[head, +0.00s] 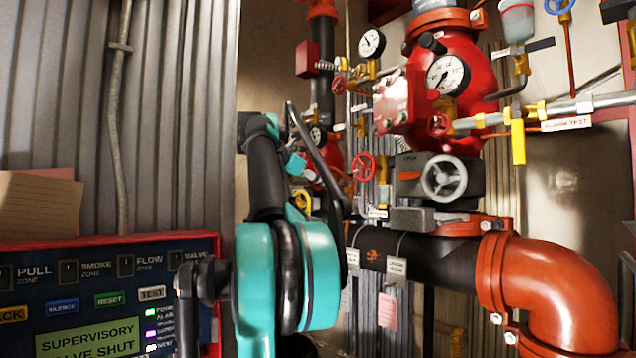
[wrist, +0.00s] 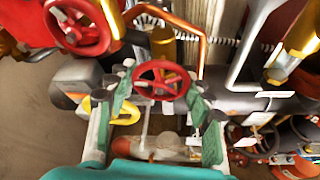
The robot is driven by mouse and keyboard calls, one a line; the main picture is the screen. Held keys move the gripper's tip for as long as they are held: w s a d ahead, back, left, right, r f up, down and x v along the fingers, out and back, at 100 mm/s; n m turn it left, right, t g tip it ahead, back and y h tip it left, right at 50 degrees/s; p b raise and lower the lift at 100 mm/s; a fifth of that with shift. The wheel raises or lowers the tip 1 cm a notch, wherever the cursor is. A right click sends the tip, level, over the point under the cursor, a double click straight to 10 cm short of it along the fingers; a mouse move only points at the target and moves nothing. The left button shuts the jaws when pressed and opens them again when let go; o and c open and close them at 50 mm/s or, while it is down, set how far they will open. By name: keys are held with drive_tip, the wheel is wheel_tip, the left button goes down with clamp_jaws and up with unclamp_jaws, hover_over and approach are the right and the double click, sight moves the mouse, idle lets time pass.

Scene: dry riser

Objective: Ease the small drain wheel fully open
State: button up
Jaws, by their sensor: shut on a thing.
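In the wrist view, a small red handwheel (wrist: 163,83) with spokes sits between the two fingers of my gripper (wrist: 162,90). The green-padded fingers stand at the left and right of its rim, and my gripper is shut on it. The wheel faces the camera. In the head view, my black and teal arm reaches toward the pipework and hides most of my gripper. A red handwheel (head: 362,167) shows just right of the arm there; I cannot tell whether it is the held one.
Another red handwheel (wrist: 80,27) is close at the upper left of the wrist view. A yellow hooked part (wrist: 125,114) lies by the left finger. A grey handwheel (head: 444,178), orange pipe elbow (head: 560,285) and control panel (head: 100,300) crowd the head view.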

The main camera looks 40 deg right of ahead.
drive_tip(key=o, duration=1.2)
